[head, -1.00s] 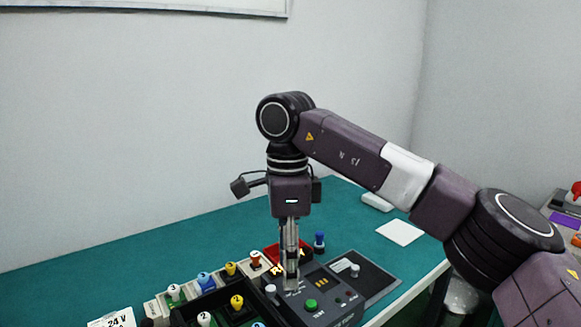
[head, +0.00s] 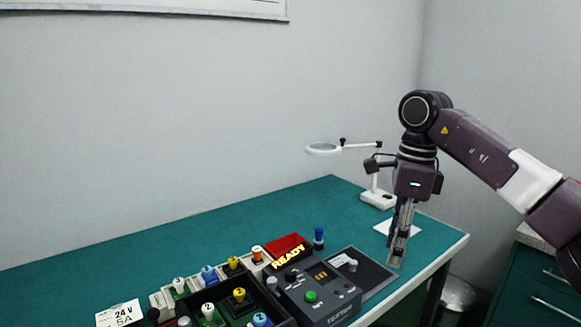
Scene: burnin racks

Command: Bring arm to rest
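My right gripper (head: 397,262) hangs pointing down over the right end of the green table, near the right edge of the dark mat (head: 373,283). Its fingers are seen nearly edge-on, so whether they are open or shut is unclear, and I see no object held in them. The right arm comes in from the right edge. My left gripper is out of view. The grey tester box (head: 327,307) stands left of the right gripper, with a lit READY display (head: 289,257) and a green button (head: 311,296).
A magnifier (head: 323,149) on a white base stands behind the gripper, and a white sheet (head: 383,227) lies partly behind it. A blue peg (head: 319,240), a red tray (head: 282,246) and a dark rack (head: 254,305) with coloured pegs are further left. The table's back left is clear.

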